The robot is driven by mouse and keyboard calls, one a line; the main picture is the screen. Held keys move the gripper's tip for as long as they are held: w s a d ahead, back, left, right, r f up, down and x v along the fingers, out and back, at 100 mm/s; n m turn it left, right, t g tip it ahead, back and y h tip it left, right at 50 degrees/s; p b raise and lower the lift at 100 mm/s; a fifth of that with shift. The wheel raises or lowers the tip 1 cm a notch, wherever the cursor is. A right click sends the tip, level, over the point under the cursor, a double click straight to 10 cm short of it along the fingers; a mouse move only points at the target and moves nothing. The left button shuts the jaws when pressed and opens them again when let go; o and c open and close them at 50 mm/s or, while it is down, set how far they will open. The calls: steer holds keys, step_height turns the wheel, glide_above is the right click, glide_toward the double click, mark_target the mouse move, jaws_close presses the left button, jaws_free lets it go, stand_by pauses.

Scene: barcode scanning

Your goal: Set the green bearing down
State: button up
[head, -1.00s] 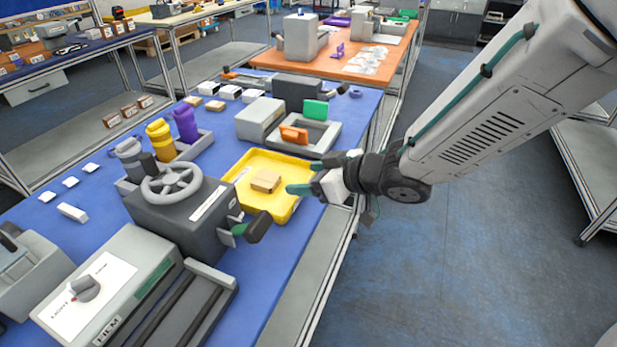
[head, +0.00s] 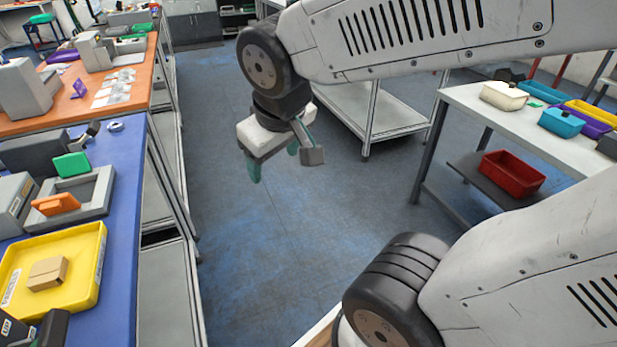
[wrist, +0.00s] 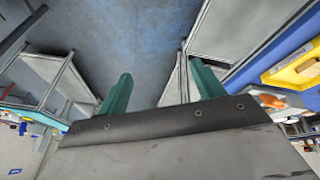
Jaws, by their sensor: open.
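My gripper (head: 276,163) hangs over the blue floor of the aisle, clear of the tables, with its green fingers pointing down. I cannot make out a green bearing in either view. A green block-like piece (head: 71,165) stands at the grey fixture (head: 98,190) on the blue table at left; I cannot tell whether it is a bearing. An orange piece (head: 55,204) sits in the same fixture.
A yellow tray (head: 88,290) with a cardboard box (head: 47,273) is on the blue table (head: 125,205). A white table (head: 465,97) at right carries coloured bins, with a red bin (head: 513,174) on its lower shelf. The aisle floor (head: 270,270) is free.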

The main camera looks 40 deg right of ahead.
steer(key=s+r+m+g+y, duration=0.1)
steer(key=s+g, duration=0.2)
steer(key=s, duration=0.6)
steer(key=shift+s+a+r, duration=0.2)
steer(key=shift+s+a, duration=0.1)
steer(key=shift+s, duration=0.1)
